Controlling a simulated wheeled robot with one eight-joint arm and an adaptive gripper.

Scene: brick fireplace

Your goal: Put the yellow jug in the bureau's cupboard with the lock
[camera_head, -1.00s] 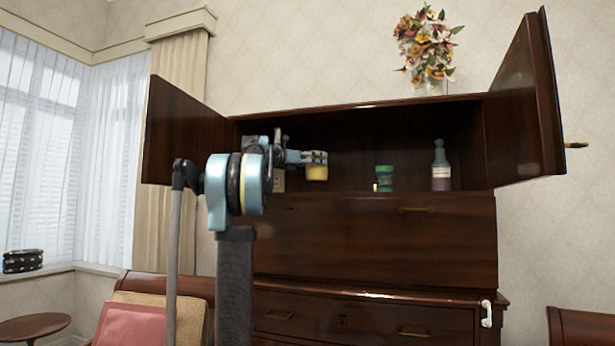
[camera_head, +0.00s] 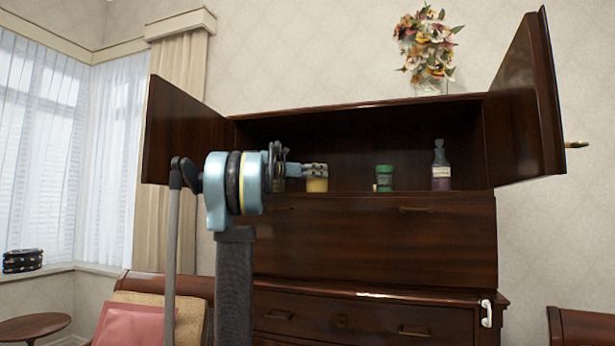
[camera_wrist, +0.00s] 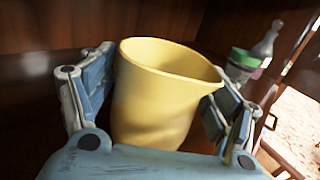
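The yellow jug (camera_head: 317,185) is in the left half of the bureau's (camera_head: 375,245) open upper cupboard (camera_head: 345,145), upright, with its base at about the level of the cupboard floor. My gripper (camera_head: 315,170) reaches in from the left and is shut on the jug. In the wrist view the jug (camera_wrist: 155,105) stands between my two fingers (camera_wrist: 166,72), its open rim facing up. Whether its base touches the cupboard floor is hidden.
A green-lidded jar (camera_head: 384,177) and a bottle with purple contents (camera_head: 440,172) stand to the right in the cupboard. The left door (camera_head: 183,135) is open behind my arm. A flower vase (camera_head: 428,88) stands on top. Cupboard floor between jug and jar is free.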

